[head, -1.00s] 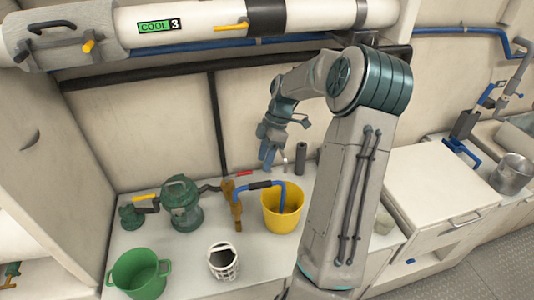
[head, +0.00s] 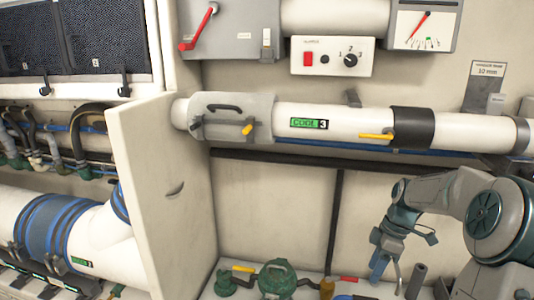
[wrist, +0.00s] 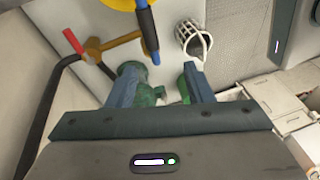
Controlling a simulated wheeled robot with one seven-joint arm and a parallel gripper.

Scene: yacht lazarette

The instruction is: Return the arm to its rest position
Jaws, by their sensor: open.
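My gripper (head: 384,266) hangs at the lower right of the head view, above the worktop and in front of the wall, with my arm bent over it. In the wrist view my gripper (wrist: 160,85) shows two blue-grey fingers standing apart, with nothing held between them. Beyond the fingers lie a green pump body (wrist: 133,75) and a white basket (wrist: 192,38), both apart from them.
The worktop carries a green pump (head: 277,278) and a dark cylinder (head: 416,281). A white pipe (head: 350,122) with yellow handles crosses the wall above. A panel (head: 160,190) stands left. A yellow bucket (wrist: 118,4) shows at the wrist view's top edge.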

